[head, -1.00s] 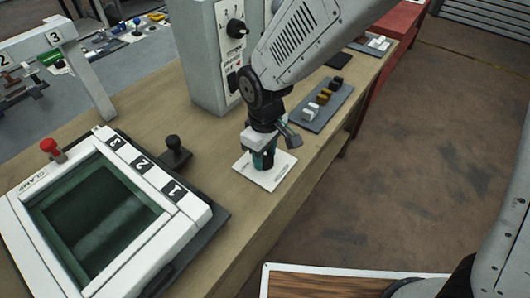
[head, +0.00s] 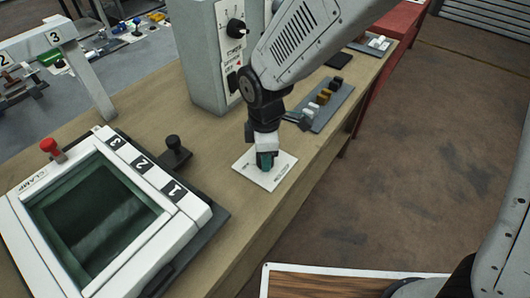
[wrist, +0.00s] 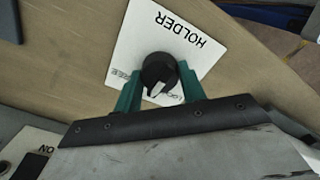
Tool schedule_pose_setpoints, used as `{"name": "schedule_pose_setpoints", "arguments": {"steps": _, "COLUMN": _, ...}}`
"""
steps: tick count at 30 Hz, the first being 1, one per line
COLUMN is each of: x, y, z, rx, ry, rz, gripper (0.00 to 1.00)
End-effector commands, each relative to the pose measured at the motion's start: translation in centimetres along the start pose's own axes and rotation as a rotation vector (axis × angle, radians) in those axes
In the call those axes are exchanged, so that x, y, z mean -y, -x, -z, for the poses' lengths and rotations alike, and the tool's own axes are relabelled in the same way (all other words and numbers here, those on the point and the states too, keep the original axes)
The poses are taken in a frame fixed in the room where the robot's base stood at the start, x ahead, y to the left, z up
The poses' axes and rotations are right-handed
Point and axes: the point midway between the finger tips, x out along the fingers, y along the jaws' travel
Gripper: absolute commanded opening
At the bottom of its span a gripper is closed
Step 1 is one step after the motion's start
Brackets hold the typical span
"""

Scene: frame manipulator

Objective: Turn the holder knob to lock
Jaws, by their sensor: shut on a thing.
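The holder knob (wrist: 159,72) is a round black knob with a pale pointer mark, on a white plate (head: 277,178) labelled HOLDER. The plate also shows in the wrist view (wrist: 150,30), with smaller lettering partly hidden below the knob. My gripper (wrist: 160,85) has teal fingers, one on each side of the knob, and is shut on it. In the head view my gripper (head: 265,160) points down over the plate and hides the knob. The pointer mark faces the lower part of the wrist view, near the small lettering.
A white clamp frame (head: 180,205) with a red knob (head: 49,146) stands at left. A black-handled stamp (head: 174,150) stands between it and the plate. A grey control box (head: 205,60) is behind, and a tray of switches (head: 325,103) is at right.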

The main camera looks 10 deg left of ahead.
Motion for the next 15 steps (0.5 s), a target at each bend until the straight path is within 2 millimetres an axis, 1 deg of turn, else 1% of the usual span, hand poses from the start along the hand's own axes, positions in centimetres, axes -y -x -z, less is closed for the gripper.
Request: {"name": "schedule_pose_setpoints", "arguments": {"steps": 15, "x": -0.09, "y": 0.10, "z": 0.05, "rx": -0.001, "ry": 0.484, "rz": -0.003, "gripper": 0.17}}
